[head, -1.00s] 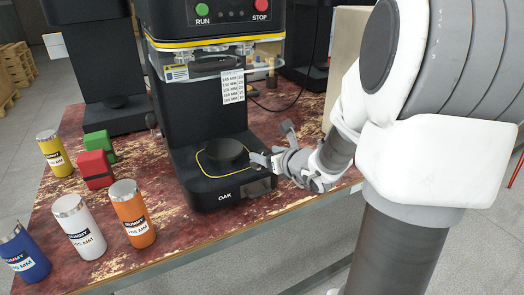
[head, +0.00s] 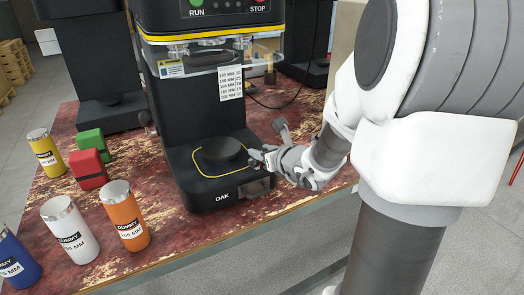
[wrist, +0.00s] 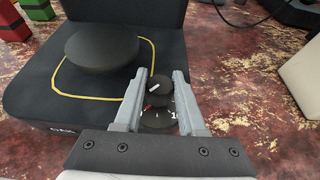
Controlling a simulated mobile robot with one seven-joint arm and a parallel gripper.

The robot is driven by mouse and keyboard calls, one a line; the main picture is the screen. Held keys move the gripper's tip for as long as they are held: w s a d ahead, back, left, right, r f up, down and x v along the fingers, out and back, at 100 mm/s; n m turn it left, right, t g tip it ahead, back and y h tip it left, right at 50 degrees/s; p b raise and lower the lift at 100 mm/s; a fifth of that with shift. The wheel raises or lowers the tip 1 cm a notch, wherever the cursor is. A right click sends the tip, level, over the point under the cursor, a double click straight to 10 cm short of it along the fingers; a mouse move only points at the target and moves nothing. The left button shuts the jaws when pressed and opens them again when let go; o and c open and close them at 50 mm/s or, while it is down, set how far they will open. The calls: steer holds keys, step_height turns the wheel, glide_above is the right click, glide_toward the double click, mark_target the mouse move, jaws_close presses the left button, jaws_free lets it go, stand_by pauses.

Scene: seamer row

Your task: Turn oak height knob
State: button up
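The oak height knob (wrist: 159,86) is a small dark round knob with a white pointer mark. It sits over a dial (wrist: 158,116) with white ticks and a red mark, beside the Oak machine's base (head: 222,190). My gripper (wrist: 160,76) is open, with one finger on each side of the knob. Narrow gaps seem to show between fingers and knob; contact is hard to judge. In the head view my gripper (head: 262,158) is at the right of the base, and the knob cannot be made out there.
A round black plate (head: 221,150) stands on the base, inside a yellow outline. Orange (head: 126,217), white (head: 70,230), blue (head: 14,258) and yellow (head: 46,154) cans stand at left, near red (head: 88,169) and green (head: 91,141) blocks. A paper label (head: 230,83) hangs above the base.

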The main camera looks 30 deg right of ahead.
jaws_close()
steer(key=shift+r+y+p, duration=0.15)
steer(key=shift+y+p, duration=0.15)
steer(key=shift+p, duration=0.2)
steer(key=shift+r+n+y+p, duration=0.1)
steer(key=shift+n+y+p, duration=0.4)
steer(key=shift+n+p, duration=0.25)
steer(key=n+g+y+p, duration=0.1)
steer(key=n+y+p, duration=0.1)
steer(key=p, duration=0.1)
steer(key=shift+d+r+y, duration=0.1)
steer(key=shift+y, duration=0.2)
steer(key=n+g+y+p, duration=0.1)
steer(key=n+y+p, duration=0.1)
steer(key=n+g+y+p, duration=0.1)
steer(key=n+y+p, duration=0.1)
steer(key=p, duration=0.1)
steer(key=shift+n+g+y, duration=0.3)
steer(key=shift+n, duration=0.05)
steer(key=n+g+y+p, duration=0.1)
steer(key=n+g+p, duration=0.1)
steer(key=n+g+y+p, duration=0.2)
steer(key=shift+f+n, duration=0.2)
steer(key=shift+n, duration=0.1)
steer(key=n+g+y+p, duration=0.1)
steer(key=n+g, duration=0.3)
steer(key=g, duration=0.2)
steer(key=shift+n+p, duration=0.35)
steer(key=shift+n, duration=0.05)
